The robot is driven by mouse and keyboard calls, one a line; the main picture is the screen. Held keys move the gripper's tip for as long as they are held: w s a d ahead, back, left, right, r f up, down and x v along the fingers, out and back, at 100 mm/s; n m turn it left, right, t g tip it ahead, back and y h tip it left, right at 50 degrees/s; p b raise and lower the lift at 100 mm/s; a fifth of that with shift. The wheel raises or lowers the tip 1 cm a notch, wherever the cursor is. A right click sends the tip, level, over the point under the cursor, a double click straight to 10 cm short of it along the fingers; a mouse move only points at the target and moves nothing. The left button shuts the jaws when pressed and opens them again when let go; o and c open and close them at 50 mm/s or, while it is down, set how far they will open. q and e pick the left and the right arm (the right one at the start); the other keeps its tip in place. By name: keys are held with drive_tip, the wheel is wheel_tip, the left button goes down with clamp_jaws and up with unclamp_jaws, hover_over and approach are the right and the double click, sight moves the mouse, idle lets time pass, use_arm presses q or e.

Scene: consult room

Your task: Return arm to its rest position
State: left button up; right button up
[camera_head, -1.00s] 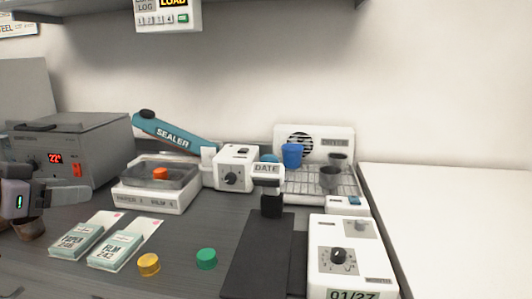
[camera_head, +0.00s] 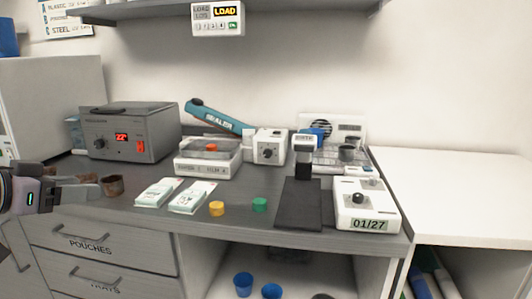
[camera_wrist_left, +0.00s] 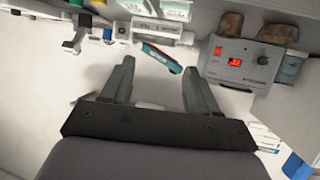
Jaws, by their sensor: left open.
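My left gripper (camera_head: 92,184) comes in from the left edge in the head view, at the counter's left end. Its two fingers are apart with nothing between them. In the left wrist view the open gripper (camera_wrist_left: 158,68) also shows, both fingers spread and empty. A brown cup (camera_head: 112,185) appears just past the fingertips in the head view; I cannot tell how far apart they are. My right gripper is not in view.
The counter holds a grey heater box (camera_head: 130,137), a teal sealer (camera_head: 218,117), a white scale (camera_head: 208,164), two pouch packs (camera_head: 158,192), yellow (camera_head: 217,208) and green (camera_head: 260,205) caps, and a date stamp (camera_head: 304,145). Drawers (camera_head: 100,245) sit below. The right-hand counter (camera_head: 455,190) is clear.

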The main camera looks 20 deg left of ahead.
use_arm(q)
drive_tip(key=w+d+f+m+g+h+p, duration=0.2)
drive_tip(key=d+f+m+h+p, duration=0.35)
drive_tip(key=d+f, duration=1.3)
drive_tip(key=s+d+f+n+g+y+p, duration=0.1)
drive_tip(key=s+d+f+n+y+p, duration=0.3)
drive_tip(key=s+f, duration=0.9)
drive_tip(key=d+y+p, duration=0.1)
drive_tip(key=d, duration=0.2)
drive_tip(key=shift+s+f+p, duration=0.35)
drive_tip(key=shift+s, duration=0.05)
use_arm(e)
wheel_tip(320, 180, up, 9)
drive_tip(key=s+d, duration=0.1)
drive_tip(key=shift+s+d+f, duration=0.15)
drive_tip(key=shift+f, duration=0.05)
use_arm(q)
drive_tip(key=shift+d+n, duration=0.1)
drive_tip(key=shift+n, duration=0.15)
